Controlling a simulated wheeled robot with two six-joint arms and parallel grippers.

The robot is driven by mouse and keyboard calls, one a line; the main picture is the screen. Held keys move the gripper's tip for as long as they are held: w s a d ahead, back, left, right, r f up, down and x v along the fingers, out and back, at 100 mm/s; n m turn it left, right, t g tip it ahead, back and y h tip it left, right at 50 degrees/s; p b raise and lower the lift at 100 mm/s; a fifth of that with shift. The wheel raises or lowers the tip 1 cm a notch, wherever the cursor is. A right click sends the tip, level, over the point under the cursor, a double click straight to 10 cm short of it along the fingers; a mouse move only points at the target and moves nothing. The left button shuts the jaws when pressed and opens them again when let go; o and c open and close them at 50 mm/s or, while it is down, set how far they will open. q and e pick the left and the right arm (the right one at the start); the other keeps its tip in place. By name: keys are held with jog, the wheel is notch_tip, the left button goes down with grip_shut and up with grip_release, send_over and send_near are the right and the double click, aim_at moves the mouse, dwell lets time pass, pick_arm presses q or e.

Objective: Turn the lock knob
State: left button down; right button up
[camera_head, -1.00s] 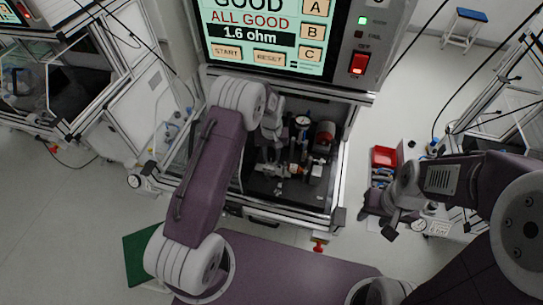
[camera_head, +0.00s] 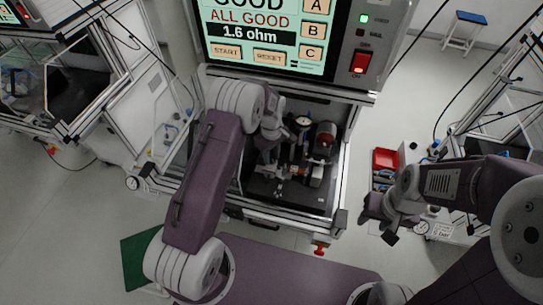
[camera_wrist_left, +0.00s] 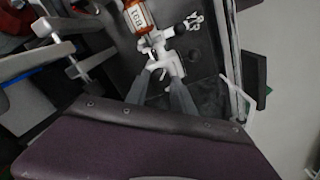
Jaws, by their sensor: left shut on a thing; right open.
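My left gripper (camera_head: 277,172) reaches into the open test bay below the screen. In the left wrist view its fingers (camera_wrist_left: 164,82) are shut on a small white part (camera_wrist_left: 171,64), which looks like the lock knob. The knob sits just below a copper-coloured wound stator (camera_wrist_left: 139,16) with a white label. My left wrist and arm hide part of the bay in the head view. My right gripper (camera_head: 377,214) is open and empty, outside the bay to the right.
The tester screen (camera_head: 268,35) reads ALL GOOD, 1.6 ohm, with a red switch (camera_head: 358,63) beside it. A red bin (camera_head: 385,158) lies right of the bay.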

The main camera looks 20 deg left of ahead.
aim_at(272, 158)
pick_arm(q)
jog(key=shift+r, duration=0.1)
dwell(0.4)
jog(key=c, duration=1.1)
grip_release()
jog(key=shift+r, duration=0.35)
notch_tip(272, 158, up, 8)
jog(key=shift+r+b, duration=0.15)
jog(key=shift+b, duration=0.9)
